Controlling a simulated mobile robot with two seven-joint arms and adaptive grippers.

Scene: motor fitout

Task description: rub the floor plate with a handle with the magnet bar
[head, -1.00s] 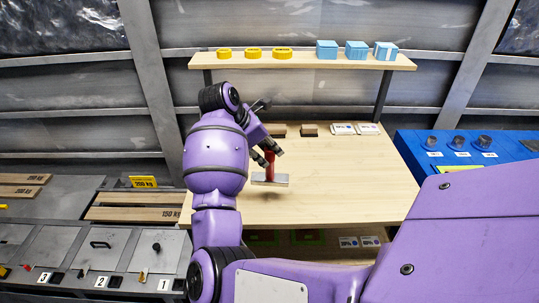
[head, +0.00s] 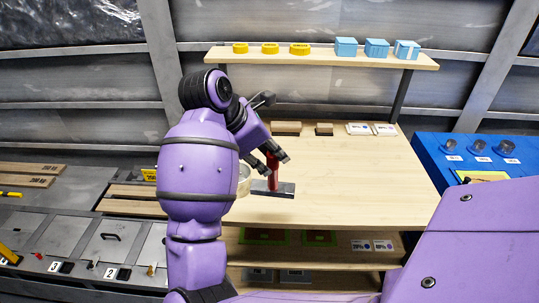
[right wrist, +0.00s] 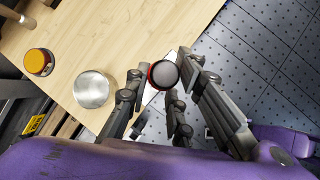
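The magnet bar is a flat grey bar (head: 283,190) with an upright red handle (head: 272,172). My right gripper (head: 270,158) is shut on the handle, over the front left part of the wooden table. In the right wrist view the round grey handle top with a red rim (right wrist: 165,74) sits between the fingers of the gripper (right wrist: 160,85). The fingers hide most of the bar there. The floor plate with a handle (head: 90,251) is a grey plate at the lower left, with a dark bent handle (head: 108,237). The bar is well apart from it. My left gripper is not in view.
A round metal tin (right wrist: 93,88) and a yellow-topped jar (right wrist: 40,62) stand near the gripper. Numbered grey plates and wooden planks (head: 29,170) lie left of the table (head: 350,190). A shelf (head: 330,58) spans the back. A blue bench (head: 437,160) is at right.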

